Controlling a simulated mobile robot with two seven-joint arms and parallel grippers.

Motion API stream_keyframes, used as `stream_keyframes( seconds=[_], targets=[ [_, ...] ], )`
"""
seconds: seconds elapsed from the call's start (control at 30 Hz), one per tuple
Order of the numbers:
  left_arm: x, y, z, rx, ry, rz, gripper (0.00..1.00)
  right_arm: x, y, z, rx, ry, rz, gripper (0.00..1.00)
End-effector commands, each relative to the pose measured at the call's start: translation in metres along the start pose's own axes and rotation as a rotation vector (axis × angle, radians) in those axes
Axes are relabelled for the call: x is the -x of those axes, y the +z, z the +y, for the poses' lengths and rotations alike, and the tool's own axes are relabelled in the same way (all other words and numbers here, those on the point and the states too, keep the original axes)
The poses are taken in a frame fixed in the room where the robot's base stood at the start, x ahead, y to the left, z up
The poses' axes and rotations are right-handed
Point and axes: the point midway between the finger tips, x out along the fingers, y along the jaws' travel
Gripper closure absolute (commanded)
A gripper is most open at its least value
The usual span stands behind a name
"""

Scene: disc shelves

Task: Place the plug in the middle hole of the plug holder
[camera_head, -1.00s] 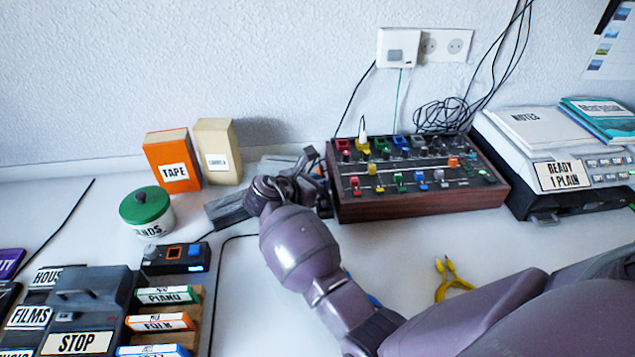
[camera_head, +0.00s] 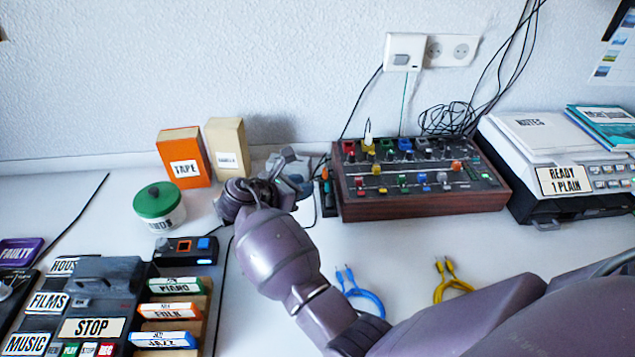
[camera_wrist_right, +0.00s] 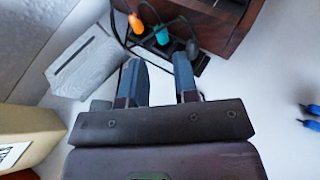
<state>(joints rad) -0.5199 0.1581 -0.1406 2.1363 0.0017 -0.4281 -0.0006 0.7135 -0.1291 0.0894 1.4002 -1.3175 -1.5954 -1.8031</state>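The black plug holder (camera_wrist_right: 149,46) stands against the left side of the wooden-sided mixer, partly hidden behind my gripper in the head view (camera_head: 328,204). In the right wrist view an orange plug (camera_wrist_right: 136,23), a teal plug (camera_wrist_right: 161,34) and a dark grey plug (camera_wrist_right: 192,49) stand at it in a row, teal in the middle. Black cables run from them. I cannot tell how deep each sits. My right gripper (camera_wrist_right: 158,66) is open, with nothing between its fingers, just short of the holder; in the head view it is left of it (camera_head: 292,165). My left gripper is out of view.
The mixer (camera_head: 420,208) is right of the holder. A light grey box (camera_wrist_right: 85,70) and a cream box (camera_head: 227,150) are close to the gripper. An orange tape box (camera_head: 184,157) and green-lidded jar (camera_head: 160,206) are left. Blue (camera_head: 358,290) and yellow cables (camera_head: 450,280) lie in front.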

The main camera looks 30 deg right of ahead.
Motion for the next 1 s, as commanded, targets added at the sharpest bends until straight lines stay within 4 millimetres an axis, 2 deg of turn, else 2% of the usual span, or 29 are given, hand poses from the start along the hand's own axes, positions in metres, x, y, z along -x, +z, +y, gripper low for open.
stream_keyframes(
  seconds=[0.1, 0.3, 0.87, 0.93, 1.0],
  targets=[
    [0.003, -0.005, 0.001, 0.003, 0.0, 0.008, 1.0, 0.021, 0.002, 0.0, -0.002, 0.002, 0.001, 0.72],
    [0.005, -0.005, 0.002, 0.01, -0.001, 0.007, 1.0, 0.039, 0.0, 0.0, -0.001, -0.001, 0.0, 0.72],
    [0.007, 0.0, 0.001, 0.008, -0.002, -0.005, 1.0, 0.042, -0.001, 0.0, 0.0, -0.001, 0.0, 0.72],
    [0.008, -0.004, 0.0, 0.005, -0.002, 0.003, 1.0, 0.044, 0.004, 0.0, -0.005, 0.001, -0.001, 0.72],
    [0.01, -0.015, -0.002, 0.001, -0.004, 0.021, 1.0, 0.05, 0.019, 0.002, -0.021, 0.008, -0.005, 0.72]
  ],
)
